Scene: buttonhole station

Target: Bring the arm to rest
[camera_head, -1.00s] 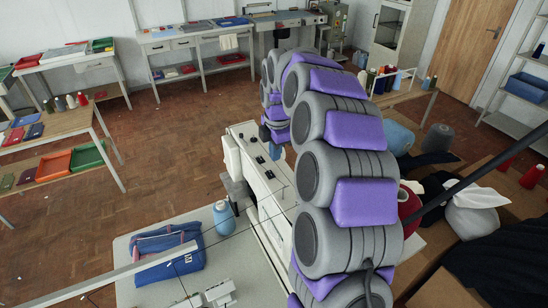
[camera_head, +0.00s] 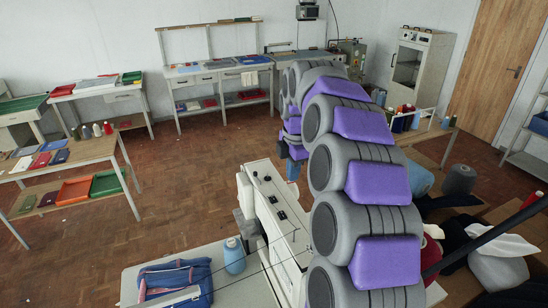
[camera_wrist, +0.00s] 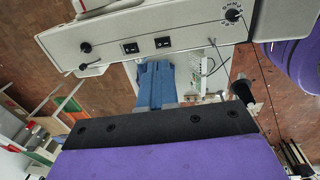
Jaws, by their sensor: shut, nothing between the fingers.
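My arm is a chain of grey and purple links that rises from the bottom right of the head view and bends over at the top. Its far end hangs down, with my gripper (camera_head: 293,171) small and partly hidden beside the links. In the wrist view my gripper (camera_wrist: 156,70) shows as two blue fingers close together, shut with nothing between them. They point toward the pale sewing machine (camera_wrist: 150,38), which also stands left of my arm in the head view (camera_head: 272,200). I cannot tell how far apart the fingers and the machine are.
A blue bag (camera_head: 178,279) and a blue thread cone (camera_head: 234,256) stand on the machine's table (camera_head: 135,277). Side tables (camera_head: 65,160) with trays stand at left. Yarn cones and cloth (camera_head: 497,245) lie close to my arm's right. The brown floor (camera_head: 180,195) at left-centre is clear.

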